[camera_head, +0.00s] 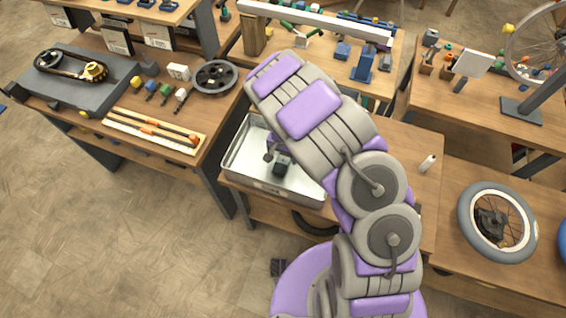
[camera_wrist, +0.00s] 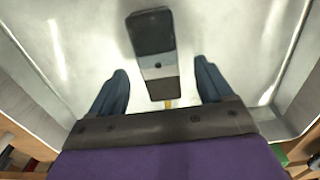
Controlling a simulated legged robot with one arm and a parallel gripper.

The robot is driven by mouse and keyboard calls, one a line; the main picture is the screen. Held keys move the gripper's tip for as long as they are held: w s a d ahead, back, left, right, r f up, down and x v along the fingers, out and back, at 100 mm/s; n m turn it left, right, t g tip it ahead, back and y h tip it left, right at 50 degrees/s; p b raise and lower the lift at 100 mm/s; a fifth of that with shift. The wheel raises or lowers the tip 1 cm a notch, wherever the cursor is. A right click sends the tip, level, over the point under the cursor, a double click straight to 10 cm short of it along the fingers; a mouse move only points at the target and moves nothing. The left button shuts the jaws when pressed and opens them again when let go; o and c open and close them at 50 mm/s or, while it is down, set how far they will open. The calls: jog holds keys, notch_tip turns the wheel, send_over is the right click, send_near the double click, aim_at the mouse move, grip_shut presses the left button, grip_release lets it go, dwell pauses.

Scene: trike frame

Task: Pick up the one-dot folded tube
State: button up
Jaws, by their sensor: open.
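The one-dot folded tube (camera_wrist: 151,38) lies in a metal tray (camera_wrist: 75,50). In the wrist view it is a dark block with a paler grey band near its lower end and one dark dot on that band. A small yellowish tip shows at its lower end. My gripper (camera_wrist: 162,72) is open, with one finger on each side of the tube's near end and a gap on both sides. The tube's far end reaches beyond the fingertips. In the head view a dark block (camera_head: 283,163) shows in the tray (camera_head: 262,187), partly covered by my arm.
A left bench (camera_head: 110,75) holds a chain drive (camera_head: 70,65) and a dark pulley (camera_head: 214,77).

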notch_tip(320, 180, down, 4)
jog(key=shift+f+b, duration=0.2)
jog(key=shift+b, duration=0.3)
jog(key=c, duration=1.2)
notch_tip(320, 180, up, 11)
jog(key=p, duration=0.2)
jog(key=shift+c, duration=0.2)
notch_tip(320, 180, up, 7)
jog(key=p, duration=0.2)
send_over(283, 160)
jog(key=w+d+r+n+b, duration=0.1)
jog(key=d+r+n, duration=0.1)
jog(key=d+r, duration=0.2)
jog(key=w+d+r+n+b, duration=0.1)
jog(key=d+r, duration=0.4)
jog(key=d, duration=0.5)
jog(key=shift+w+n, duration=0.5)
jog(key=shift+w, duration=0.3)
